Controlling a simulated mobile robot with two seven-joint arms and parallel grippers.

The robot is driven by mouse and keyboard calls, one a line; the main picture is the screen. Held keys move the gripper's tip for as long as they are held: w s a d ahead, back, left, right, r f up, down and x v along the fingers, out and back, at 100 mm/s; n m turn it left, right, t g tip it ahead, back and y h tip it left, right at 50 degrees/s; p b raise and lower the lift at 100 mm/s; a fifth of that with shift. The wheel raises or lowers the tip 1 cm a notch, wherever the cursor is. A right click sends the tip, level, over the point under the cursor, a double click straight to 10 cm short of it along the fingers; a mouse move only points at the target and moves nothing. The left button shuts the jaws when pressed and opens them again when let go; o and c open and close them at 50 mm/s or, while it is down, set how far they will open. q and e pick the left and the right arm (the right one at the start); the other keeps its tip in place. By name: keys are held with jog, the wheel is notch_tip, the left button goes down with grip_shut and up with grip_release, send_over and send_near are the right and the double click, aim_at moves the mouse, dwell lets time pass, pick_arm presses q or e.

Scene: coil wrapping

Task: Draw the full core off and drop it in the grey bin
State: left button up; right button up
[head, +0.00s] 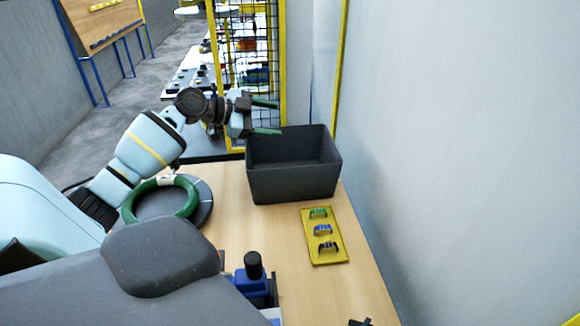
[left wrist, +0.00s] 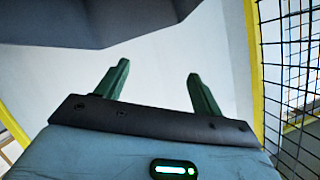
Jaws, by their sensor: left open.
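The grey bin (head: 293,185) stands on the far right part of the wooden table. The part of its inside that shows looks empty. My left gripper (head: 279,117) is open with nothing between its green fingers, just above and behind the bin's far left rim. In the left wrist view its two fingers (left wrist: 157,70) stand apart. A green ring-shaped coil (head: 188,208) lies on a dark round plate (head: 205,202) left of the bin, with a pale tag on its far side. I cannot tell whether it is the full core. My right gripper is out of view.
A yellow tray (head: 335,257) with green, blue and black clips lies in front of the bin. A blue device with a black knob (head: 253,266) stands near the front. A wall (head: 450,150) closes the right side; a yellow-framed mesh fence (head: 248,60) stands behind.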

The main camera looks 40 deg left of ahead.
pick_arm(q)
jog(key=shift+v, duration=2.25)
